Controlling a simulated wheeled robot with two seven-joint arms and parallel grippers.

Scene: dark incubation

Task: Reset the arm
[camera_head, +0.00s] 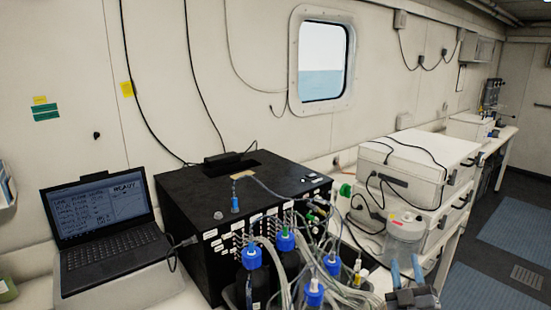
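My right gripper (404,263) shows at the bottom edge, right of centre. Its two blue-grey fingers point up and stand apart, with nothing seen held between them. In the picture it sits just below a clear lidded jar (404,238); I cannot tell how near it is in depth. The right arm behind the gripper is mostly cut off by the frame. My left gripper is out of view.
A black box (210,190) with many tubes stands on the bench, with several blue-capped bottles (285,241) before it. An open laptop (100,215) is at the left. White cases (425,155) are stacked at the right. Floor (520,215) shows clear at far right.

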